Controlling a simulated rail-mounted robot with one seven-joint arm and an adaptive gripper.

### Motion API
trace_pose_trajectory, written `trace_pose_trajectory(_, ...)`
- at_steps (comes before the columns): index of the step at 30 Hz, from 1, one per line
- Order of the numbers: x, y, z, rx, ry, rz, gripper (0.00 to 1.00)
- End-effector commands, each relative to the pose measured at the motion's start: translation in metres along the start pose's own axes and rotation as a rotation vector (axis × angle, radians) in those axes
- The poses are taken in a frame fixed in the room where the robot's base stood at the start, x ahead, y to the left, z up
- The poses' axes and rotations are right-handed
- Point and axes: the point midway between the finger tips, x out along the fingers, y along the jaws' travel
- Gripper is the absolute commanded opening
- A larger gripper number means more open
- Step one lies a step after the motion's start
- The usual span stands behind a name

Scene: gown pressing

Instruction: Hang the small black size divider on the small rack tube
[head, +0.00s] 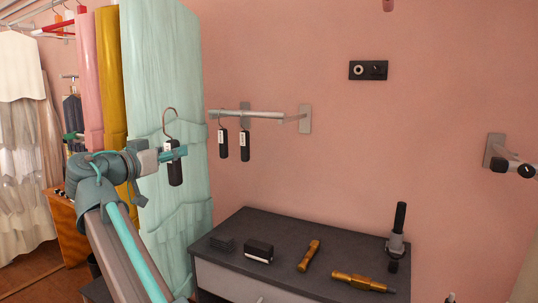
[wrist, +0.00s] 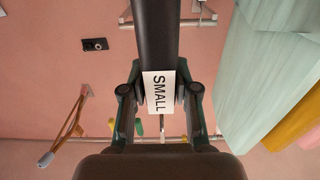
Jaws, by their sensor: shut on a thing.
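My gripper (head: 176,153) is shut on the small black size divider (head: 175,174), a dark tag with a wire hook rising above it. In the wrist view my gripper (wrist: 160,92) pinches the divider's body (wrist: 156,35) from both sides, over its white label reading SMALL. In the head view the held divider hangs upright in front of the mint gown, left of the wall-mounted rack tube (head: 258,114) and apart from it in the picture. Two other black dividers (head: 223,142) (head: 245,145) hang from that tube.
Long mint (head: 165,80), mustard (head: 112,85) and pink gowns hang behind my arm. A dark-topped cabinet (head: 290,235) below the tube bears a black block, brass-coloured tools and an upright black-handled tool.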

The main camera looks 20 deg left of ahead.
Motion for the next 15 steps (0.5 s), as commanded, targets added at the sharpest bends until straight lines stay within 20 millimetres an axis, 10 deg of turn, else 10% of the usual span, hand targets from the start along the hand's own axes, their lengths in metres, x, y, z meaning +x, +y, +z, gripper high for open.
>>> trace_pose_trajectory(15,0.001,-0.099,0.0,0.0,0.001,-0.001,0.0)
